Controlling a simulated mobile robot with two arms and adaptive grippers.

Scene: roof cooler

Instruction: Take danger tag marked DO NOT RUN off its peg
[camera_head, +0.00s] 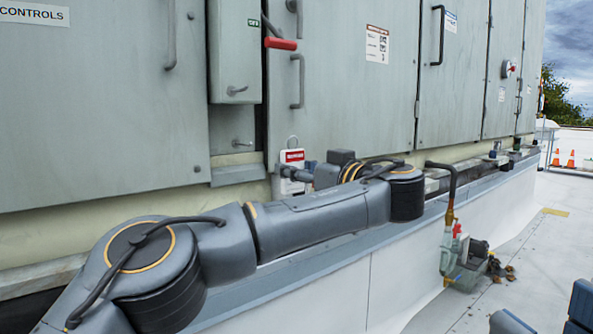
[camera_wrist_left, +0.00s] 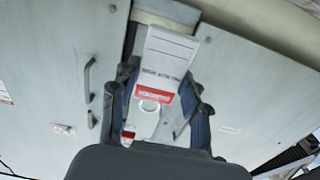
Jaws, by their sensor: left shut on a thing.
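The danger tag (camera_head: 292,158) is a white card with a red band, in front of the grey cabinet in the head view. A pale loop shows at its top. My left gripper (camera_head: 296,174) is shut on the tag's lower part. In the left wrist view the tag (camera_wrist_left: 168,58) appears upside down between the fingers of the left gripper (camera_wrist_left: 158,112). A small peg-like fitting (camera_head: 238,142) stands on the cabinet left of the tag, apart from it. Whether anything passes through the tag's loop is unclear. My right gripper (camera_head: 545,316) shows partly at the lower right, fingers apart, empty.
A grey switch box (camera_head: 236,52) with a red lever (camera_head: 280,43) is above and left of the tag. Door handles (camera_head: 298,82) stick out nearby. A pipe with a trap (camera_head: 452,215) stands right of my left arm. The white roof at right is mostly clear.

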